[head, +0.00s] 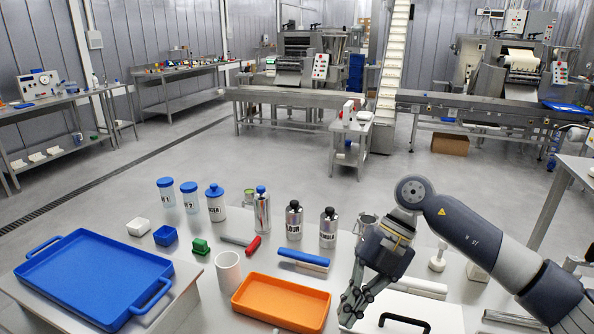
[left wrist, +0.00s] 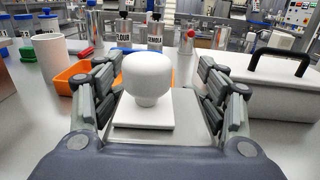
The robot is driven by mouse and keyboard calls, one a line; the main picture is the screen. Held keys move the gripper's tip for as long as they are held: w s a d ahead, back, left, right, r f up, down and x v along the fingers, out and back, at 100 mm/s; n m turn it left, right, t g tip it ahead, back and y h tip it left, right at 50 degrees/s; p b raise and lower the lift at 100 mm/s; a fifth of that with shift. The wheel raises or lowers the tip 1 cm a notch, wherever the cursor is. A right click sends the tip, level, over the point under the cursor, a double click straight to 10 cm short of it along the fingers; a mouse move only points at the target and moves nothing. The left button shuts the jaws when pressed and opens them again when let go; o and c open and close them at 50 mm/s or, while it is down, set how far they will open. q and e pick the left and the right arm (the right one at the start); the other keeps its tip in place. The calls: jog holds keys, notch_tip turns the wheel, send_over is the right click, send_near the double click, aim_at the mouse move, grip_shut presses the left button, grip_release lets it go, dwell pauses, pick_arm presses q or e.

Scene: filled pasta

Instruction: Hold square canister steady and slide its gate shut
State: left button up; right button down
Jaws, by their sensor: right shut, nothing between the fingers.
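I cannot pick out a square canister with a gate for sure. In the left wrist view a white knob (left wrist: 147,76) stands on a square white plate (left wrist: 146,113). My left gripper (left wrist: 160,92) has its fingers wide apart on either side of it, with gaps between fingers and knob. The left gripper is not in the head view. My right gripper (head: 352,308) is shut and empty, pointing down between the orange tray (head: 281,303) and a white box with a black handle (head: 425,312). That box is also at the right in the left wrist view (left wrist: 275,98).
Labelled metal bottles (head: 294,222), a white mug (head: 229,272) and blue-lidded jars (head: 215,203) stand on the table. A blue tray (head: 95,280) is at the left. A white knobbed piece (head: 438,260) stands right of my right gripper.

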pick_arm(q)
jog(key=o, duration=0.4)
jog(key=shift+o, duration=0.2)
